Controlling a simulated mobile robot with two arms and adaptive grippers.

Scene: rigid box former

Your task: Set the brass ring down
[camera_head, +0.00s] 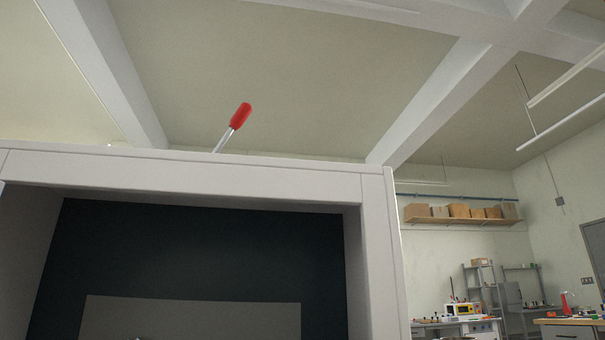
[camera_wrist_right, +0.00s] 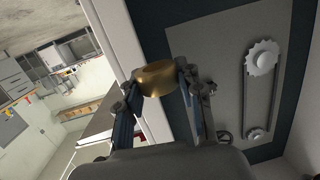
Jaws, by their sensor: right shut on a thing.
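In the right wrist view the brass ring (camera_wrist_right: 157,80) sits between the fingertips of my right gripper (camera_wrist_right: 158,76). The gripper is shut on it, with one finger on each side. The ring is held in front of the machine's opening, near its white frame post (camera_wrist_right: 118,45); I cannot tell how far it is from any surface. The head view looks too high to show the ring or either gripper clearly. My left gripper is in neither view.
The white machine frame (camera_head: 200,175) fills the left of the head view, with a red-handled lever (camera_head: 240,116) above it. Inside, a grey panel (camera_wrist_right: 215,60) bears a large toothed wheel (camera_wrist_right: 262,57) and a smaller one (camera_wrist_right: 256,135). Benches (camera_head: 462,328) stand far right.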

